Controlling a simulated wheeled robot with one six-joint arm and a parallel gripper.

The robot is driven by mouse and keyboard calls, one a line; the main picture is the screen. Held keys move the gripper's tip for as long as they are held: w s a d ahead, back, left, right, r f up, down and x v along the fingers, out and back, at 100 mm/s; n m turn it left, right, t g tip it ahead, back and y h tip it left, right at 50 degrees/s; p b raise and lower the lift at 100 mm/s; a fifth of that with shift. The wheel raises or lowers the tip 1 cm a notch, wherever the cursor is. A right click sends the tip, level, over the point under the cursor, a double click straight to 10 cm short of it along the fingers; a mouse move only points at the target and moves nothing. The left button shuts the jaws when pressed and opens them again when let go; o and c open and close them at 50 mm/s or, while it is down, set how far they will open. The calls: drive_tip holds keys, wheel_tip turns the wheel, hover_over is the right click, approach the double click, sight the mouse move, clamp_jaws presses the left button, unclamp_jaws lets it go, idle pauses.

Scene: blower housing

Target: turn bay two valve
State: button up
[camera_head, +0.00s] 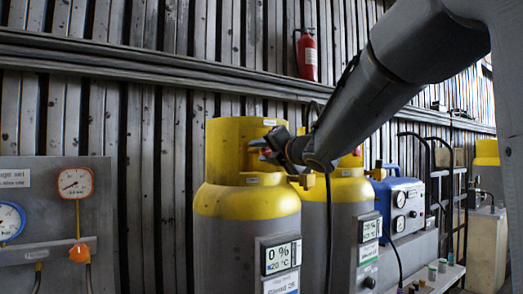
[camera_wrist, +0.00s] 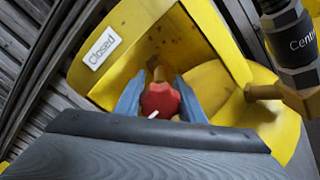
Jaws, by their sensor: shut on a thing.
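A red valve knob (camera_wrist: 160,101) with a white mark sits inside the yellow collar (camera_wrist: 209,45) of a gas cylinder, on a brass stem. My gripper (camera_wrist: 161,97) has its two blue fingers on either side of the knob and is shut on it. In the head view my gripper (camera_head: 271,149) reaches into the collar of the front grey-and-yellow cylinder (camera_head: 246,228). A label on the collar reads "Closed" (camera_wrist: 101,47). The display (camera_head: 281,258) on this cylinder reads 0 % and 20 °C.
A second yellow-topped cylinder (camera_head: 345,215) stands close behind to the right, with its own display (camera_head: 369,229). A blue unit with gauges (camera_head: 401,205) stands further right. A panel with gauges (camera_head: 76,183) is at left. A brass fitting (camera_wrist: 283,95) lies right of the knob.

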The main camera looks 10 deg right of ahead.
sight(270, 151)
drive_tip(key=m+p, duration=0.2)
drive_tip(key=m, duration=0.3)
drive_tip(key=shift+m+p, duration=0.3)
drive_tip(key=m+p, duration=0.3)
drive_tip(key=m, duration=0.1)
drive_tip(key=m+p, duration=0.3)
drive_tip(key=m, duration=0.2)
drive_tip(key=shift+m+p, duration=0.35)
drive_tip(key=shift+m, duration=0.05)
drive_tip(key=shift+m+p, duration=1.2)
drive_tip(key=shift+m, duration=0.6)
drive_tip(key=o, duration=1)
drive_tip(key=shift+o, duration=0.2)
drive_tip(key=shift+s, duration=0.1)
drive_tip(key=b+v, duration=0.1)
drive_tip(key=v, duration=0.6)
drive_tip(key=shift+s, duration=0.3)
